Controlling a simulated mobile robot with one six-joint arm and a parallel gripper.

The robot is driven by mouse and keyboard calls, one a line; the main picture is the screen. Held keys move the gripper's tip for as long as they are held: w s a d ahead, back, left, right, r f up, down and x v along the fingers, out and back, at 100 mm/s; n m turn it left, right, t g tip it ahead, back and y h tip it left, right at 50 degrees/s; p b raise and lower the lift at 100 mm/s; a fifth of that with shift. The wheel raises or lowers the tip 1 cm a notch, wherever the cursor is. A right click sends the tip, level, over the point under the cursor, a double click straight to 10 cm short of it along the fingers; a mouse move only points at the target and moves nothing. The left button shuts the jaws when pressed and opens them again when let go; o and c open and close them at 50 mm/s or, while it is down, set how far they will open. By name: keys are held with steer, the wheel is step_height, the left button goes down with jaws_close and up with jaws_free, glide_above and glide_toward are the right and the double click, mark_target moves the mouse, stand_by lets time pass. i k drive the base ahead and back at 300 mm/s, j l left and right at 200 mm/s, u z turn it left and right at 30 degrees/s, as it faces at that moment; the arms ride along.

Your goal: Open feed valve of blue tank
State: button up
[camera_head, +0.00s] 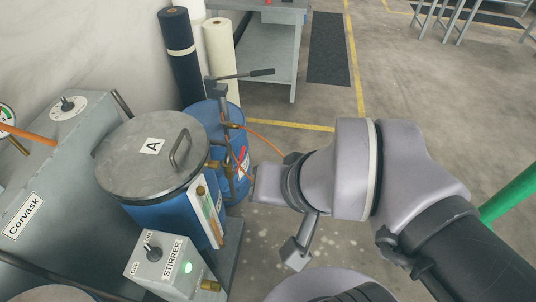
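The blue tank (160,217) stands at the left with a grey lid (135,170) marked "A" and a level strip on its right side. A brass fitting (213,164) projects from its right side near the top. A red part (241,158), which may be a valve handle, shows to the right of the fitting, in front of a blue drum (206,113). I cannot tell which part is the feed valve. My gripper (256,184) points left, close to the red part. Its fingers are mostly hidden, so its opening and any contact are unclear.
A STIRRER box (167,262) with a knob and lit green light stands in front of the tank. A grey Corvask housing (35,205) is at the left. A pump lever (245,74) and orange hose (262,139) lie near my gripper. Open floor (420,90) lies behind.

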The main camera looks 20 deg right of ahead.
mark_target(236, 170)
steer(key=i+l+u, duration=0.15)
steer(key=i+l, duration=0.3)
steer(key=i+l+u, duration=0.15)
steer(key=i+l, duration=0.3)
steer(key=l, duration=0.2)
